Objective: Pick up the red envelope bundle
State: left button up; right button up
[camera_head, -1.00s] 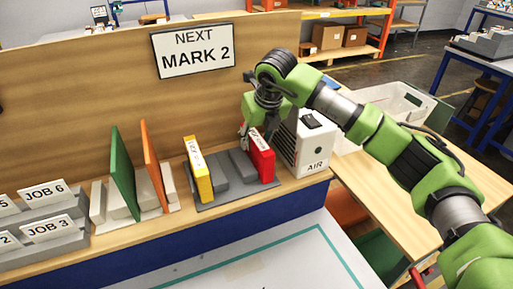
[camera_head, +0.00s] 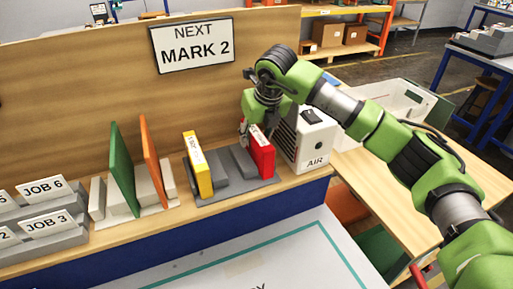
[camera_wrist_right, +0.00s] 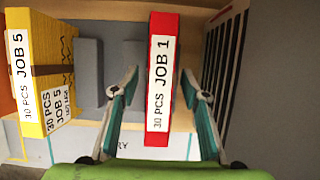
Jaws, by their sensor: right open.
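The red envelope bundle (camera_head: 262,154) stands upright in the right end of a grey rack (camera_head: 233,190) on the wooden shelf. In the right wrist view the bundle (camera_wrist_right: 161,75) shows a white label reading "30 PCS JOB 1". My right gripper (camera_head: 254,128) is over the top of the bundle, pointing down. In the right wrist view its two fingers (camera_wrist_right: 162,85) are open, one on each side of the bundle, with a gap visible on both sides. My left gripper is not in view.
A yellow bundle (camera_head: 197,166) stands at the rack's left end, labelled JOB 5 in the wrist view. A white AIR box (camera_head: 312,143) stands close to the right of the red bundle. Green (camera_head: 124,168) and orange (camera_head: 152,165) panels stand further left. A wooden back board (camera_head: 90,90) rises behind.

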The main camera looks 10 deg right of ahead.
grip_shut()
